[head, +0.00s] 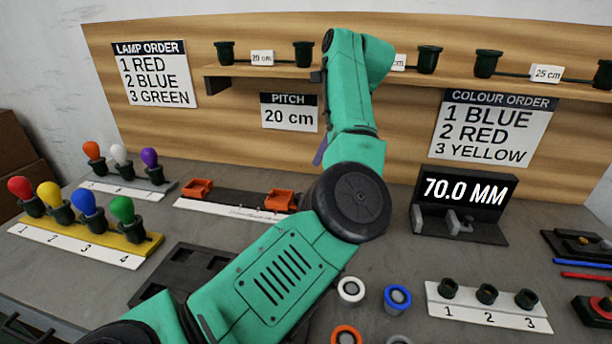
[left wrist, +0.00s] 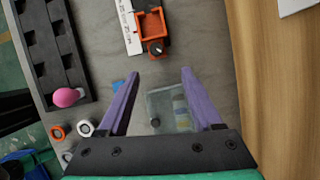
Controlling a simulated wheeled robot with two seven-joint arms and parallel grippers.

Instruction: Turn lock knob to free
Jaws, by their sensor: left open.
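A rail (head: 235,203) with two orange holders lies mid-table in the head view. The left holder is (head: 197,189) and the right holder is (head: 279,200). In the left wrist view one orange holder (left wrist: 152,24) shows at the top with a dark round knob (left wrist: 156,48) on its near end. Which way the knob is turned cannot be told. My left gripper (left wrist: 160,73) has purple fingers, spread apart and empty, with the knob beyond the fingertips. In the head view my arm hides most of this gripper; a purple finger (head: 320,151) shows.
A clear box (left wrist: 168,108) lies below my fingers. A black tray (left wrist: 38,50) holds a pink bulb (left wrist: 67,96). In the head view a 70.0 MM display (head: 463,193) stands right of my arm. A bulb rack (head: 100,238) stands left; loose rings (head: 397,297) lie in front.

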